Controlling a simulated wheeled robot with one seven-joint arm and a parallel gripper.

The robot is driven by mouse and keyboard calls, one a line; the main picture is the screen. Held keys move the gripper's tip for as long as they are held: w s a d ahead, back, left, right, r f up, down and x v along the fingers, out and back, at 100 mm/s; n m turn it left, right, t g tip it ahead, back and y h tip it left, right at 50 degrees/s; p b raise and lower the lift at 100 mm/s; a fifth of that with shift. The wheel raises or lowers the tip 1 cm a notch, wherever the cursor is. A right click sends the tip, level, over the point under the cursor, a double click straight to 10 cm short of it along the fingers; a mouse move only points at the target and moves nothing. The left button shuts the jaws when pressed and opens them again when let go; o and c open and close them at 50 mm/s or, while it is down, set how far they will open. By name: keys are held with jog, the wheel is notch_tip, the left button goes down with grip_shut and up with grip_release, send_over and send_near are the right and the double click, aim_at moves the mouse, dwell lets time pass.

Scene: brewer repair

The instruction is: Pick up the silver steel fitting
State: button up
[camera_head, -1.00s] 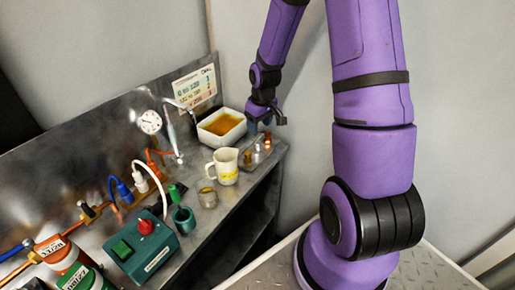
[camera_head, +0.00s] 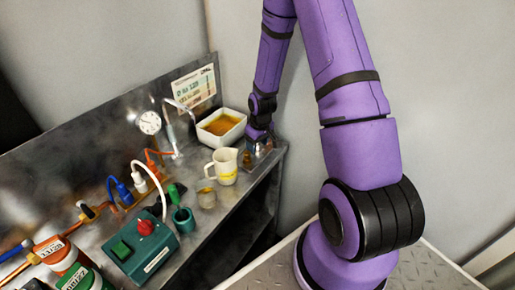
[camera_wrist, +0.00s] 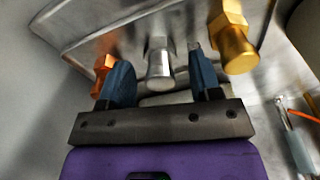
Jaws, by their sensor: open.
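The silver steel fitting (camera_wrist: 159,66) stands between the two blue fingers of my gripper (camera_wrist: 160,72) in the wrist view. The gripper is open, with a visible gap on each side of the fitting. A copper fitting (camera_wrist: 103,66) is just outside the left finger, close to it or partly behind it. A brass fitting (camera_wrist: 234,47) is to the right of the right finger. In the head view, my gripper (camera_head: 258,138) is down at the far right end of the bench, and it hides most of the fittings there.
A white tray of amber liquid (camera_head: 220,125) stands close to the left of my gripper. A wall is behind; the bench's front edge is close.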

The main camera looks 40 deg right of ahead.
jog(key=shift+f, duration=0.15)
jog(key=c, duration=1)
jog(key=shift+r, duration=0.2)
jog(key=shift+c, duration=0.2)
